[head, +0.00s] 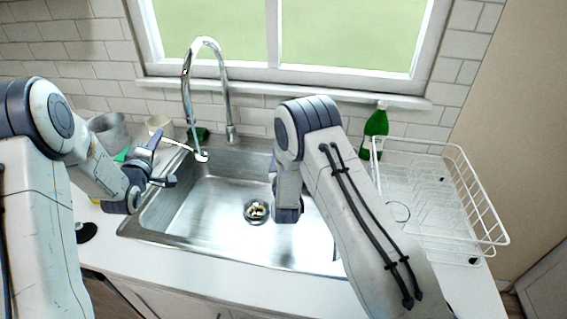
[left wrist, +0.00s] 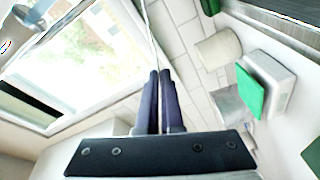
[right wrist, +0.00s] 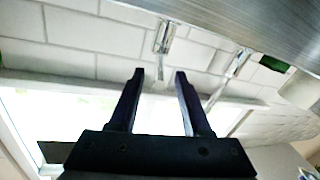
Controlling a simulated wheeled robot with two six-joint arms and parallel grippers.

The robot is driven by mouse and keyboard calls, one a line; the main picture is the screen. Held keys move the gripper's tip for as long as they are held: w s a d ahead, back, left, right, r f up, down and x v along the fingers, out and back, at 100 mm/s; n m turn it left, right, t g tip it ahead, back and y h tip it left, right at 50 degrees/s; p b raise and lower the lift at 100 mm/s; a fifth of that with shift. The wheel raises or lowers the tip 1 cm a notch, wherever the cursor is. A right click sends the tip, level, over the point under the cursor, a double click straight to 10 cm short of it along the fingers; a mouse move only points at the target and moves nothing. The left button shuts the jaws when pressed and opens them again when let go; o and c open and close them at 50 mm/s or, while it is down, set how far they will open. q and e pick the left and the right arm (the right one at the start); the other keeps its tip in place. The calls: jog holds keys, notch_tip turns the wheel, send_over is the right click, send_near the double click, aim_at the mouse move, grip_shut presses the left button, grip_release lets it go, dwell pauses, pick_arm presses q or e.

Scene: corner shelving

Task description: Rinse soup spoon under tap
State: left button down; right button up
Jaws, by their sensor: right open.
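The soup spoon (head: 201,156) is pale. Its bowl hangs over the back left of the sink (head: 190,205), close to the lower left end of the arched chrome tap (head: 205,42); I cannot tell whether they touch. My left gripper (head: 168,160) is at the sink's left edge, with its fingers shut on the spoon's handle. In the left wrist view, the thin handle (left wrist: 150,35) runs out from between the closed fingers (left wrist: 161,72). My right gripper (right wrist: 160,73) is open and empty; in the head view its arm largely hides it over the sink's right part.
A white wire dish rack (head: 470,190) stands right of the sink, with a green bottle (head: 376,122) behind it. A cream cup (head: 159,126) and a grey container (head: 108,128) stand at the back left. The window (head: 330,40) is behind the tap.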

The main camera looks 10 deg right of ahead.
jog(key=s, duration=0.3)
jog(key=s+a, duration=0.1)
jog(key=s, duration=0.1)
dwell(0.7)
grip_shut()
jog(key=s+d+r+m+y, duration=0.2)
jog(key=s+d+m+y, duration=0.45)
jog(key=m, duration=0.85)
jog(key=w+a+f+h, duration=0.1)
jog(key=w+a+h, duration=0.1)
jog(key=w, duration=0.9)
jog(key=shift+w+a, duration=0.3)
jog(key=shift+a, duration=0.05)
